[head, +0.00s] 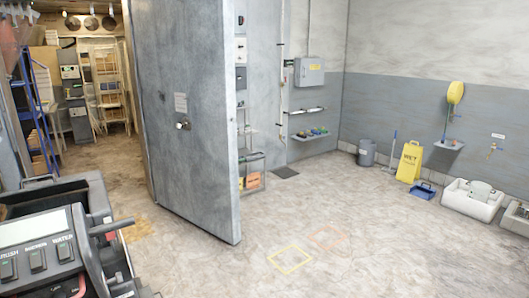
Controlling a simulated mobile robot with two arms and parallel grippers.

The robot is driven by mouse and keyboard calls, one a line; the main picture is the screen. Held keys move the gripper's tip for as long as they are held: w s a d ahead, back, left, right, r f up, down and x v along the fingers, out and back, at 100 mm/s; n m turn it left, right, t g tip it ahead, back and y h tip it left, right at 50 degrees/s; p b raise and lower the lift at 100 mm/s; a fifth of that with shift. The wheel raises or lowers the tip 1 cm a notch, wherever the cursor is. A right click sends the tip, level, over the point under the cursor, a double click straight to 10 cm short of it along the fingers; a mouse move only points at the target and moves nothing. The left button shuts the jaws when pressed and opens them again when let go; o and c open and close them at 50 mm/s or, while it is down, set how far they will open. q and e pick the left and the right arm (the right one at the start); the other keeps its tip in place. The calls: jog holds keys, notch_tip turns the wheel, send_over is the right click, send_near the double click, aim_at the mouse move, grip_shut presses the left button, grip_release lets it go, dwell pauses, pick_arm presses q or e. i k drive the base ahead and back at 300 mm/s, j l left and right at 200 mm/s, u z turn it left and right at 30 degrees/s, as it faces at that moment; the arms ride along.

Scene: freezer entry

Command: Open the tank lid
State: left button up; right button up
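A grey floor scrubber stands at the bottom left, close to me. Its control panel (38,258) has switches marked with words, among them "WATER". A dark box-like body (95,188), which looks like the tank, rises behind the panel. I cannot make out a separate lid or tell whether it is open or shut. The scrubber is cut off by the left and bottom edges. Neither of my grippers is in view.
A large grey freezer door (185,120) stands ajar to the right of the scrubber. Shelving (38,105) is in the room behind it. A yellow wet-floor sign (410,160), a grey bin (367,152) and white basins (472,200) line the right side. The middle floor is clear.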

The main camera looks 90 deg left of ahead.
aim_at(32, 193)
jog(key=i+l+u, duration=0.1)
jog(key=i, duration=0.4)
jog(key=i+l, duration=0.3)
jog(key=i, duration=0.25)
jog(key=i+j+u, duration=0.2)
jog(key=i+u, duration=0.2)
jog(key=i+j+u, duration=0.1)
jog(key=i+u, duration=0.3)
jog(key=i+l+u, duration=0.1)
jog(key=i+u, duration=0.3)
jog(key=i, duration=0.15)
jog(key=i+l+u, duration=0.2)
jog(key=i+u, duration=0.15)
jog(key=i+j+u, duration=0.55)
jog(key=i+u, duration=0.65)
jog(key=u, duration=0.15)
jog(key=i+l+u, duration=0.1)
jog(key=i+u, duration=0.35)
jog(key=i+l+u, duration=0.25)
jog(key=i+u, duration=0.2)
jog(key=i+j+u, duration=0.15)
jog(key=i+u, duration=0.25)
jog(key=i, duration=0.45)
jog(key=i+l+u, duration=0.15)
jog(key=i+u, duration=0.25)
jog(key=i, duration=0.45)
